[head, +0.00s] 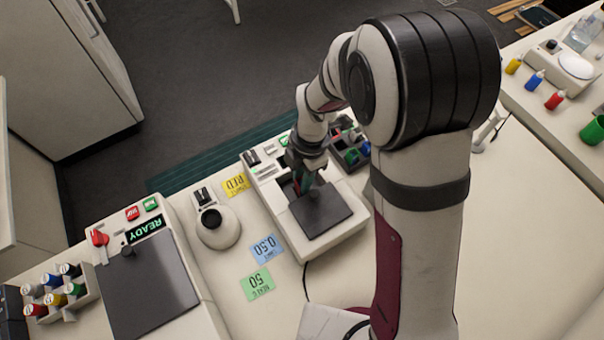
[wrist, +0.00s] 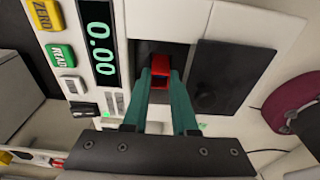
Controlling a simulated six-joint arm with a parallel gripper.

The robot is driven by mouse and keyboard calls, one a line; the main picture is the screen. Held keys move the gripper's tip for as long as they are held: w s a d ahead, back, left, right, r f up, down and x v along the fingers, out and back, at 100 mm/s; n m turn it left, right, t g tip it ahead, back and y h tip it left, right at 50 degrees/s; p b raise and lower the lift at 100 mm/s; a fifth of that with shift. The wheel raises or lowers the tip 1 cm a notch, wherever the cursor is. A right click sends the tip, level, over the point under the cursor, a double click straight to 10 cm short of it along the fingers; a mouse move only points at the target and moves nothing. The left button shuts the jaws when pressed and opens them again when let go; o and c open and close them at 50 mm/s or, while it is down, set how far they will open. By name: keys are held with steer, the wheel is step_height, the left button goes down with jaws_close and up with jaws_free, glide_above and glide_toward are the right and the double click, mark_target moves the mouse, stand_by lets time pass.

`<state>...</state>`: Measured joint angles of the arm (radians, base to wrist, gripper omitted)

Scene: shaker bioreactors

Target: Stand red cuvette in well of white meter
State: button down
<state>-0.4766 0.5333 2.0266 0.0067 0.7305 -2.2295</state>
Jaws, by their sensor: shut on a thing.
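The white meter (head: 345,238) stands mid-bench in the head view, with my gripper (head: 303,182) reaching down over it. In the wrist view the meter shows a 0.00 display (wrist: 99,40), a yellow ZERO button and a green READ button. My gripper's teal fingers (wrist: 160,78) are shut on the red cuvette (wrist: 160,62), over the dark well area (wrist: 178,52) beside the display. The cuvette's lower end is hidden, so I cannot tell how deep it sits. In the head view my gripper hides the cuvette.
The meter's dark lid (head: 320,210) lies beside the well area. A compartment tray (head: 352,155) stands close behind the meter. To the left are a round white device (head: 217,228), several paper cards and a READY machine (head: 150,285). Bare bench lies right of my arm.

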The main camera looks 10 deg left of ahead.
steer(key=shift+f, duration=0.5)
steer(key=c, duration=0.6)
jaws_free()
step_height(320, 180, up, 7)
steer(key=shift+r, duration=0.1)
steer(key=shift+d, duration=0.1)
stand_by(0.3)
